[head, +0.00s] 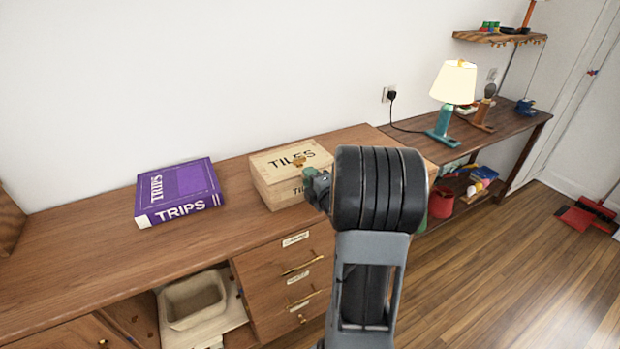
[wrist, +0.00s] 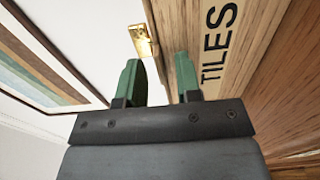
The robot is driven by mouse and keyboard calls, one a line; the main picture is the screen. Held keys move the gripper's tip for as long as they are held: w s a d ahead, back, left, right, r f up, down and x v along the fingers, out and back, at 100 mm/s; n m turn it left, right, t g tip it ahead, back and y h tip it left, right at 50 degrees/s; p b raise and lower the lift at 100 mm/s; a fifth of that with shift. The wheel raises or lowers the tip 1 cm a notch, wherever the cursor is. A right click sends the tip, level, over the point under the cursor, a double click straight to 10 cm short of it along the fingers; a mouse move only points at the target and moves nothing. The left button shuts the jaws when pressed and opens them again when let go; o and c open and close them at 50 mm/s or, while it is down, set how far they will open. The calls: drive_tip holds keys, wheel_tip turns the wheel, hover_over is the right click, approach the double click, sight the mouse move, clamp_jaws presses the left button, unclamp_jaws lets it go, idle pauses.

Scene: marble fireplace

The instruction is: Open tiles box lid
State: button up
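The tiles box (head: 272,190) is a light wooden box on the long wooden cabinet. Its lid (head: 282,153) is down and marked TILES. A small brass latch (head: 298,162) shows at the lid's front edge. My gripper (head: 314,183) is at the box's front right, partly hidden by my arm. In the wrist view, its two green fingers (wrist: 160,72) are apart with nothing between them. The brass latch (wrist: 143,40) shows just beyond the fingertips, nearer the left finger, and TILES lettering (wrist: 218,43) is to the right. Contact with the latch cannot be told.
A purple TRIPS box (head: 178,193) lies left of the tiles box, with bare cabinet top (head: 85,250) around it. Labelled drawers (head: 292,272) are below. A lamp (head: 453,85) stands on the right-hand table. A striped framed panel (wrist: 48,62) is left in the wrist view.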

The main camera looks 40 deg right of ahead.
drive_tip(key=shift+c, duration=0.5)
clamp_jaws()
